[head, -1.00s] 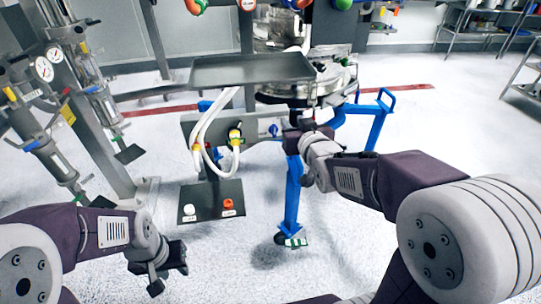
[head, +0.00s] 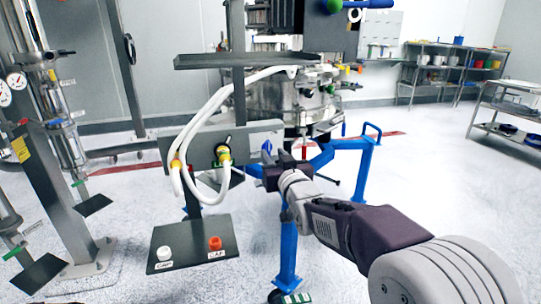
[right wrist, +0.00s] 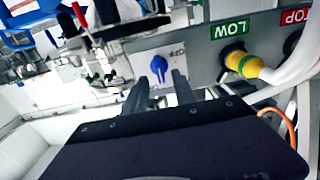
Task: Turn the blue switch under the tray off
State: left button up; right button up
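The blue switch (head: 267,147) sits on a pale plate under the dark tray (head: 215,62). In the right wrist view the blue switch (right wrist: 138,66) is a blue knob on a white plate, its long grip roughly upright and slightly tilted. My right gripper (head: 262,168) is just below and in front of the switch. My left gripper is out of view.
A grey panel (head: 172,148) with yellow fittings and white hoses (head: 200,105) is left of the switch. A green LOW label (right wrist: 230,29) is beside a fitting. Blue frame legs (head: 288,250) stand below my right arm. A lower plate (head: 190,256) carries white and red buttons.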

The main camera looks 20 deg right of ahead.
aim_at(269, 148)
jog(key=w, duration=0.3)
jog(key=shift+w, duration=0.2)
grip_shut()
